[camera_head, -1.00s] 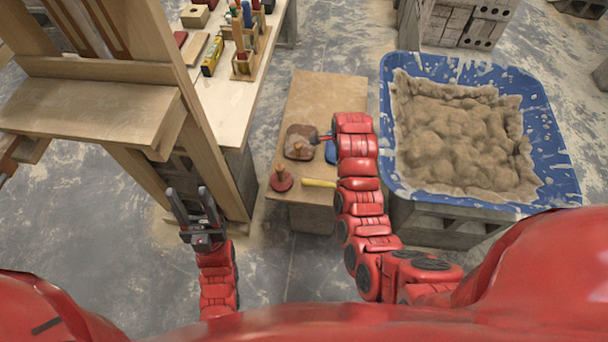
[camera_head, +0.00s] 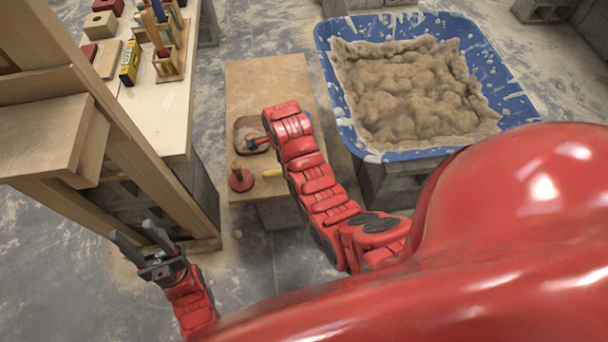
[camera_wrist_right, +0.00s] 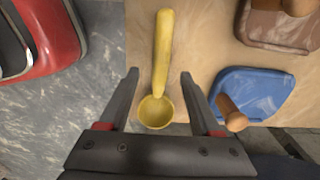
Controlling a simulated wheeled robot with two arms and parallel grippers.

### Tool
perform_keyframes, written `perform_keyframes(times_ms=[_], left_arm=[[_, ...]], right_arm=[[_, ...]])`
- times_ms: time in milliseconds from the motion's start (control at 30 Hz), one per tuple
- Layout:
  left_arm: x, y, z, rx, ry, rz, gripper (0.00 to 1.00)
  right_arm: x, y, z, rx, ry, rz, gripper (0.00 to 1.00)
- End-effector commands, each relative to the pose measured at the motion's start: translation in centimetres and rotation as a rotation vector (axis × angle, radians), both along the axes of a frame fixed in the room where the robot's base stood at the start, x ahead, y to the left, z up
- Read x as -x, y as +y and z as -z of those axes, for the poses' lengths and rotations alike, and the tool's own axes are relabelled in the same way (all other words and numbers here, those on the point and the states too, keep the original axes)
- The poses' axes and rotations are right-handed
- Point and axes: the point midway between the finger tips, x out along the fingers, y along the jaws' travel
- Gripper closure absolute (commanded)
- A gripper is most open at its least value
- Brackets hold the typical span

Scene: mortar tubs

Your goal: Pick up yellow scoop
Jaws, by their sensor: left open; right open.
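The yellow scoop (camera_wrist_right: 163,58) lies on the low wooden board in the right wrist view, its handle pointing up the picture and its bowl near the bottom. My right gripper (camera_wrist_right: 160,76) is open, with one finger on each side of the scoop and a gap to both. I cannot tell how high the fingers are above it. In the head view only part of the scoop handle (camera_head: 264,189) shows; my right arm hides the rest, and the right fingers are hidden too. My left gripper (camera_head: 130,236) is open and empty at the lower left.
The low board (camera_head: 262,80) also holds a round red-based tool (camera_head: 240,178) and a brown float (camera_wrist_right: 279,27). A blue float (camera_wrist_right: 252,90) lies right of the scoop. A blue tub (camera_head: 345,122) of mortar stands right of the board, and a wooden frame and workbench stand left.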

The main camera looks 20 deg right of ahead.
Motion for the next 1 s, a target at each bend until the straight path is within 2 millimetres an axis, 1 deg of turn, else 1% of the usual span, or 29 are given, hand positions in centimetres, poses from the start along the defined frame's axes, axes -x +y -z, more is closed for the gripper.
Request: perform_keyframes(times_ms=[167, 333, 467, 533, 700, 767, 800, 867, 1000], left_arm=[[0.0, 0.0, 0.0, 0.0, 0.0, 0.0, 0.5], [0.0, 0.0, 0.3, 0.0, 0.0, 0.0, 0.5], [0.0, 0.0, 0.4, 0.0, 0.0, 0.0, 0.5], [0.0, 0.0, 0.4, 0.0, 0.0, 0.0, 0.5], [0.0, 0.0, 0.4, 0.0, 0.0, 0.0, 0.5], [0.0, 0.0, 0.4, 0.0, 0.0, 0.0, 0.5], [0.0, 0.0, 0.4, 0.0, 0.0, 0.0, 0.5], [0.0, 0.0, 0.4, 0.0, 0.0, 0.0, 0.5], [0.0, 0.0, 0.4, 0.0, 0.0, 0.0, 0.5]], right_arm=[[0.1, -0.2, 1.0, 0.0, 0.001, 0.0, 0.35], [0.3, -0.8, 3.6, 0.0, 0.005, 0.0, 0.35], [0.2, -0.7, 5.2, -0.002, 0.002, -0.001, 0.35], [0.2, -0.7, 5.5, -0.002, 0.002, -0.001, 0.35], [0.2, -0.7, 5.4, -0.001, 0.0, -0.001, 0.35], [0.2, -0.7, 5.4, -0.001, 0.0, -0.001, 0.46], [0.2, -0.7, 5.4, -0.001, 0.0, -0.001, 0.53], [0.2, -0.7, 5.4, -0.001, 0.0, -0.001, 0.64], [0.1, -0.7, 5.4, -0.001, -0.001, -0.001, 0.89]])
